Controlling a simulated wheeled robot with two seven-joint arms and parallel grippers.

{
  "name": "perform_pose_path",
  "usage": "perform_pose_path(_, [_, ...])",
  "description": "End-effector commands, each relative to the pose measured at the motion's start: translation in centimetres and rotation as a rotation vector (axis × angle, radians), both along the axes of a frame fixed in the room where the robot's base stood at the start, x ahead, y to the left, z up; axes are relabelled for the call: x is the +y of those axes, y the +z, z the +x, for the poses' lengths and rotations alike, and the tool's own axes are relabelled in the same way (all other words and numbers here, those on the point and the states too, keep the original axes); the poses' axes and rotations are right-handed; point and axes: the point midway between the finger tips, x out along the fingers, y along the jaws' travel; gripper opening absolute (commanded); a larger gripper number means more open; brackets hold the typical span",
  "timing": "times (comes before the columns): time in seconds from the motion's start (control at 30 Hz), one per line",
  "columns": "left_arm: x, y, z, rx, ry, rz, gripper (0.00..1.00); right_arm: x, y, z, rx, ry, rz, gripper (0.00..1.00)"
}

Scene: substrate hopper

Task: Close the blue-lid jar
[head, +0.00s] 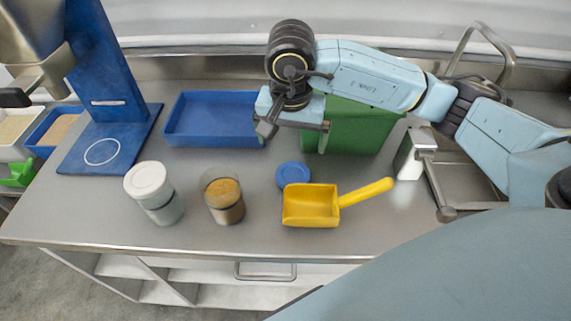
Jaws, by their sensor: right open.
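The open glass jar (225,207) stands upright on the steel table, with brownish-orange grains inside and no lid on it. The round blue lid (291,174) lies on the table to the jar's right, just behind the yellow scoop. My right gripper (294,131) is open and empty, in the air above and behind the blue lid, close to the green container. It is apart from both lid and jar. My left gripper is not in view.
A white-lidded jar (153,194) stands left of the open jar. The yellow scoop (311,206) lies right of it, handle pointing right. A blue tray (213,118), green container (351,137) and blue stand (104,103) are behind. The sink (468,174) is at right.

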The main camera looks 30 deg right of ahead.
Motion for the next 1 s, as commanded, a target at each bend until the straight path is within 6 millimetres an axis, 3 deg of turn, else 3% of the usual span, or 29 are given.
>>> perform_pose_path(0.27, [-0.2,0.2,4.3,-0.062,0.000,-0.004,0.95,-0.2,0.0,0.0,0.001,-0.002,-0.008,1.00])
perform_pose_path(0.43, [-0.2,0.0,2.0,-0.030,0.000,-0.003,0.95,-0.2,-0.6,0.0,0.003,-0.003,-0.006,1.00])
perform_pose_path(0.53, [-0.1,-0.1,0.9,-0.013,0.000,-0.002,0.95,-0.3,-2.1,0.1,0.007,-0.003,-0.007,1.00])
perform_pose_path(0.8, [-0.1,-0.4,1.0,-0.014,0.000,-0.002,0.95,-0.7,-7.0,0.5,0.005,-0.004,-0.006,1.00])
perform_pose_path(1.0, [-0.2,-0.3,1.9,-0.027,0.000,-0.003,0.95,-0.8,-8.2,0.7,0.001,-0.002,-0.006,1.00])
